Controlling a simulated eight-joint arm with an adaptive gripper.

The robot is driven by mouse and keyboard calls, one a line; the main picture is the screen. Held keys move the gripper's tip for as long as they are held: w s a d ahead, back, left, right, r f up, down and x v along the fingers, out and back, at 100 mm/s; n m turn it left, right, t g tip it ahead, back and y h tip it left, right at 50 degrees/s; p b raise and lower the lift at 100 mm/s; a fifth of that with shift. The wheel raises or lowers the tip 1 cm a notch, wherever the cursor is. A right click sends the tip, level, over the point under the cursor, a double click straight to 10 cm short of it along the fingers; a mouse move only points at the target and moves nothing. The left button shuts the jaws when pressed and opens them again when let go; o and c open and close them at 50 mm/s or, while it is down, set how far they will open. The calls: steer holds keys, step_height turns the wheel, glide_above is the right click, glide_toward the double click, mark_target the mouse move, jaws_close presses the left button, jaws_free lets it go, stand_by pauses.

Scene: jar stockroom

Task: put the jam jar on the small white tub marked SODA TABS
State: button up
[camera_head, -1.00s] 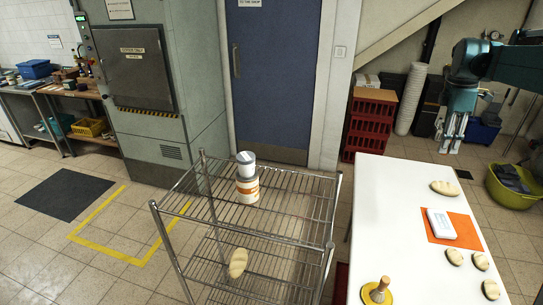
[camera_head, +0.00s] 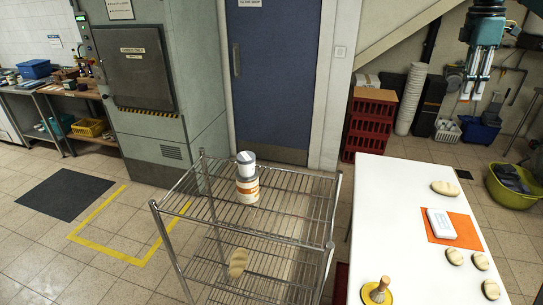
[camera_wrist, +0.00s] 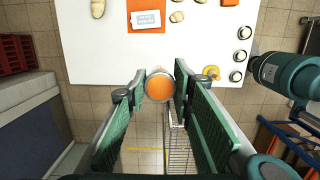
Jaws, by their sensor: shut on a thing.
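My gripper (camera_head: 474,92) is raised beyond the white table's far end, fingers pointing down. In the wrist view, the two green-padded fingers (camera_wrist: 160,88) are shut on the jam jar (camera_wrist: 160,86), a round thing with an orange top and a pale rim. I cannot make the jar out clearly in the head view. I cannot read either tub's marking. My gripper is far to the right of them.
The wire rack (camera_head: 299,184) has a pale lump (camera_head: 238,262) on a lower shelf. The white table (camera_head: 390,207) holds an orange mat (camera_head: 436,236) with a white box (camera_head: 441,223), several pale lumps, and a yellow wood-handled thing (camera_head: 377,291). Red crates (camera_head: 369,122) stand behind.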

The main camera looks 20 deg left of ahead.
steer(key=s+a+n+p, duration=0.3)
steer(key=a+p, duration=0.3)
steer(key=a, duration=1.3)
steer(key=s+a+n+p, duration=0.3)
steer(key=a+p, duration=0.3)
steer(key=a, duration=1.3)
steer(key=s+a+n+t+p, duration=0.15)
steer(key=s+a+p, duration=0.35)
steer(key=s+a, duration=0.65)
steer(key=s+a+n+p, duration=0.3)
steer(key=s+a+p, duration=0.2)
steer(key=s+a, duration=0.65)
steer(key=w+a+f, duration=0.2)
steer(key=w+f, duration=0.1)
steer(key=f, duration=0.2)
steer(key=shift+y+b, duration=0.3)
steer(key=shift+b, duration=0.05)
steer(key=shift+f, duration=0.15)
steer(key=shift+f+p, duration=0.5)
steer(key=shift+f, duration=2.35)
